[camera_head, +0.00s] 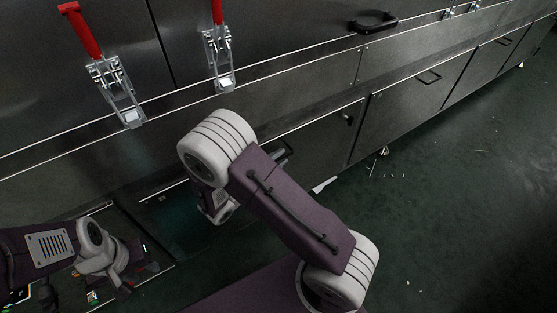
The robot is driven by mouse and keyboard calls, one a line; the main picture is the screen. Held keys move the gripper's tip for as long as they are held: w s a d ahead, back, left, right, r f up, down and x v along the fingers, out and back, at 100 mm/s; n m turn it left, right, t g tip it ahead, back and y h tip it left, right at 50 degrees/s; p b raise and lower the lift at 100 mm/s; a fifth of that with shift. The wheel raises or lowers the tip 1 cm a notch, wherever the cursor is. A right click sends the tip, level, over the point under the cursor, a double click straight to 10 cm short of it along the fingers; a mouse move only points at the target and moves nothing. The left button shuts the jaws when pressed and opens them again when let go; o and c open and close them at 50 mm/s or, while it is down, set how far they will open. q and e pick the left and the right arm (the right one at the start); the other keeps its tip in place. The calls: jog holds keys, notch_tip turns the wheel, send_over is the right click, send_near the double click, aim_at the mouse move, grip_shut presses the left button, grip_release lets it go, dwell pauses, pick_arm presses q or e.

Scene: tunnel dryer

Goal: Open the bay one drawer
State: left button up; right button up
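A row of dark metal panels and drawers runs along the lower front of the dryer. One panel (318,143) right of my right arm has a dark handle (281,152) beside that arm. Another front (415,92) further right has a bar handle (429,77). No label shows which is bay one. At the lower left is a dark recess (168,213), with small coloured items nearby. My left gripper (137,274) hangs low there; its fingers are dark and unclear. My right arm bends across the middle; its wrist points down and its gripper is hidden.
Two red-handled toggle clamps (118,88) (219,58) sit on the upper panels. A black pull handle (373,22) is at the top. Dark green floor (450,190) with scattered pale scraps is free at the right.

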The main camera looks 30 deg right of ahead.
grip_shut()
dwell(1.3)
